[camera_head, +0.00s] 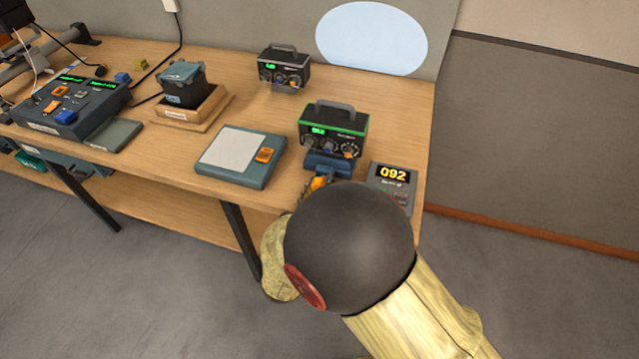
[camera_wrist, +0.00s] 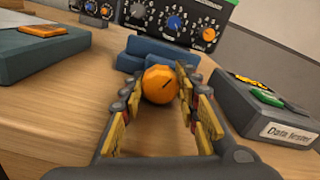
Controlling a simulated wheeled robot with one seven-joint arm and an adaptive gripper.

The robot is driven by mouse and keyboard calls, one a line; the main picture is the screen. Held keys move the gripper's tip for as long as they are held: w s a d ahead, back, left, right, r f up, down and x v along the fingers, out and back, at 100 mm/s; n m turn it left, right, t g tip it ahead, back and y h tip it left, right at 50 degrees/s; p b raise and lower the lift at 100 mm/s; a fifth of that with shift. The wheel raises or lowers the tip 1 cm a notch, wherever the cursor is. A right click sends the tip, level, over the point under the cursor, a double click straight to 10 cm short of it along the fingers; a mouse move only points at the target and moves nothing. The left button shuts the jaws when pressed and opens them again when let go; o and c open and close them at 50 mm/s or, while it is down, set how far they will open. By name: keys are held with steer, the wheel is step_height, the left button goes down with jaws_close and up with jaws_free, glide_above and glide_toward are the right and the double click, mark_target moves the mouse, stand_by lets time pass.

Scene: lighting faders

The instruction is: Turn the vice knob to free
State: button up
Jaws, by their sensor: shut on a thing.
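The blue vice (camera_head: 328,162) stands near the table's front edge, in front of a black device with a green-edged front. It also shows in the wrist view (camera_wrist: 150,52). Its orange faceted knob (camera_wrist: 159,84) faces my gripper and has a dark line pointing up and right. In the head view only a bit of the knob (camera_head: 318,184) shows above my arm. My gripper (camera_wrist: 160,90) is shut on the knob, with one yellow-padded finger on each side. Any marking for free is not readable.
The black device (camera_head: 335,128) stands right behind the vice. A grey box with a 092 display (camera_head: 392,182) is close on the right. A flat pad (camera_head: 226,155) with an orange part lies to the left. A second black device (camera_head: 284,70) stands farther back.

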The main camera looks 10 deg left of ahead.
steer(key=shift+n+p, duration=0.35)
steer(key=shift+n, duration=0.05)
steer(key=o, duration=1.2)
steer(key=shift+c, duration=0.2)
steer(key=shift+s, duration=0.1)
steer(key=s+a, duration=0.1)
steer(key=s, duration=1)
steer(key=shift+s, duration=0.4)
steer(key=shift+d, duration=0.1)
